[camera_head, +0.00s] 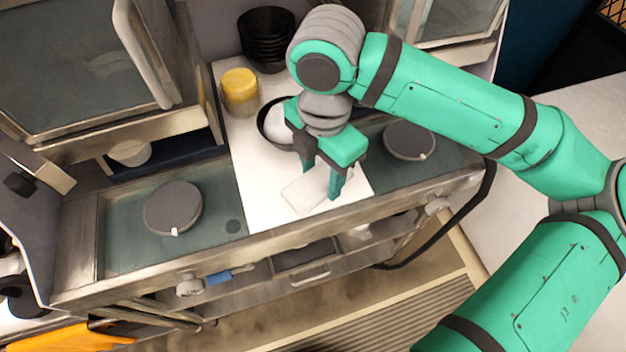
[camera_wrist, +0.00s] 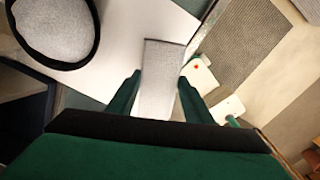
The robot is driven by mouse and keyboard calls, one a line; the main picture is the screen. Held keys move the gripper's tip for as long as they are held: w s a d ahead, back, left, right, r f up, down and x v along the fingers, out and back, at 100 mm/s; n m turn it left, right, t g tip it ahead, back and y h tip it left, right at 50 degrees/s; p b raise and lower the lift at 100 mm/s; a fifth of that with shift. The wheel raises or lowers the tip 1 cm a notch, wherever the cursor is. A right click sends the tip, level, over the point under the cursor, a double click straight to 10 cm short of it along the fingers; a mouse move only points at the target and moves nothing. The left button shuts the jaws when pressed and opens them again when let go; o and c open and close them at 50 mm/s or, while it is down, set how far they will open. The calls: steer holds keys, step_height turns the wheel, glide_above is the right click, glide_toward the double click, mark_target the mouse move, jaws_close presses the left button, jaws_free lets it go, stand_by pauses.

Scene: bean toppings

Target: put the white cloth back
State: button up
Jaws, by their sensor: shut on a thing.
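The white cloth (camera_head: 303,194) is a folded, flat rectangle at the front part of the white counter strip (camera_head: 262,205). My gripper (camera_head: 322,178) points down over it and is shut on it, with a finger at either side. In the wrist view, the cloth (camera_wrist: 162,65) runs between the two fingers of my gripper (camera_wrist: 160,78). Its near end is hidden by my gripper's body. I cannot tell whether the cloth touches the counter or is held slightly above it.
A dark-rimmed bowl with white contents (camera_head: 272,125) stands just behind my gripper. A yellow-topped jar (camera_head: 240,92) and stacked black bowls (camera_head: 267,38) are further back. Round grey lids (camera_head: 173,207) and (camera_head: 408,139) lie either side. The counter's front edge is close.

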mark_target(313, 169)
steer(key=w+f, duration=0.1)
steer(key=w+a+f, duration=0.1)
steer(key=shift+a+f, duration=0.2)
steer(key=shift+f, duration=0.2)
steer(key=shift+s+f, duration=0.2)
steer(key=shift+f, duration=1.35)
steer(key=o, duration=1.1)
steer(key=shift+w+f, duration=0.1)
steer(key=shift+o, duration=0.2)
step_height(313, 169, up, 12)
steer(key=shift+r, duration=0.15)
